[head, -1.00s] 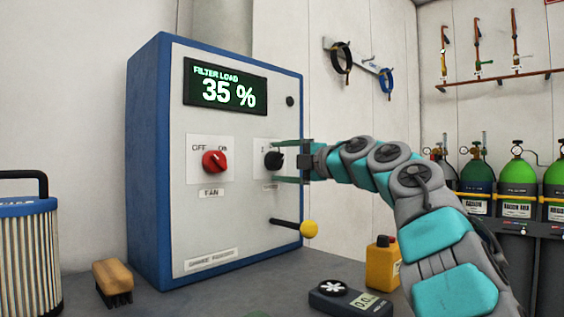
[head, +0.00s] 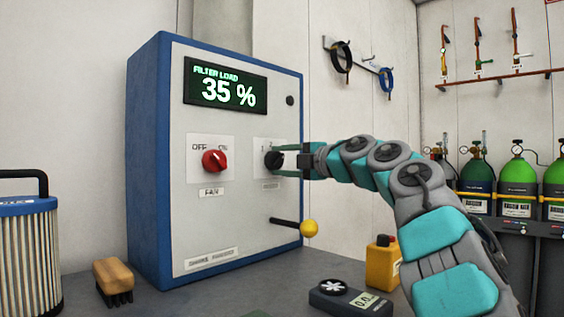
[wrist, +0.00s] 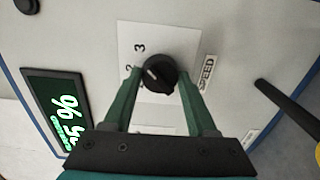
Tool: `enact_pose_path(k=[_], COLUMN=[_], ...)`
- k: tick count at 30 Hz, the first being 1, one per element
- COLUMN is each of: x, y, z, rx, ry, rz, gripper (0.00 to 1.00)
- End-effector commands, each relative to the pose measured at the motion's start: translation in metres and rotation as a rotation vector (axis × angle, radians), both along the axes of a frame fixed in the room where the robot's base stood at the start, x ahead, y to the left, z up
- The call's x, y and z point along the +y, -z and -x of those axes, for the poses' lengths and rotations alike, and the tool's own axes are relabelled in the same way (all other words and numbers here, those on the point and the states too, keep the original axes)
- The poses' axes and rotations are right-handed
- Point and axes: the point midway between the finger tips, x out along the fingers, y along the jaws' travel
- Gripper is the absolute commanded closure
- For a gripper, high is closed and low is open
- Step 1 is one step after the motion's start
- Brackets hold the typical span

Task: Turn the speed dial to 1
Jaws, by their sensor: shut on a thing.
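The black speed dial (head: 273,160) sits on a white plate on the front of the blue-edged grey cabinet. In the wrist view the dial (wrist: 158,75) is between the green fingers of my gripper (wrist: 161,78), which is shut on it. My gripper (head: 285,160) reaches it from the right in the head view. The dial's short white mark points to the upper left in the wrist view, roughly toward the 2. The numerals 2 and 3 show there; the 1 is not visible. The word SPEED (wrist: 207,74) is printed beside the dial.
A red fan knob (head: 214,161) is left of the dial, and a yellow-tipped lever (head: 309,228) juts out below it. The display (head: 226,84) above reads FILTER LOAD 35 %.

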Motion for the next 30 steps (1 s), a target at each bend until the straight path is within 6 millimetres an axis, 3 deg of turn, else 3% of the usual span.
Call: enact_pose_path(k=[11, 30], x=[0.0005, 0.0006], y=[0.0017, 0.0013], z=[-0.0002, 0.0005], rx=[-0.150, -0.583], ry=[-0.002, -0.003], rz=[0.152, 0.582], gripper=[0.98, 0.98])
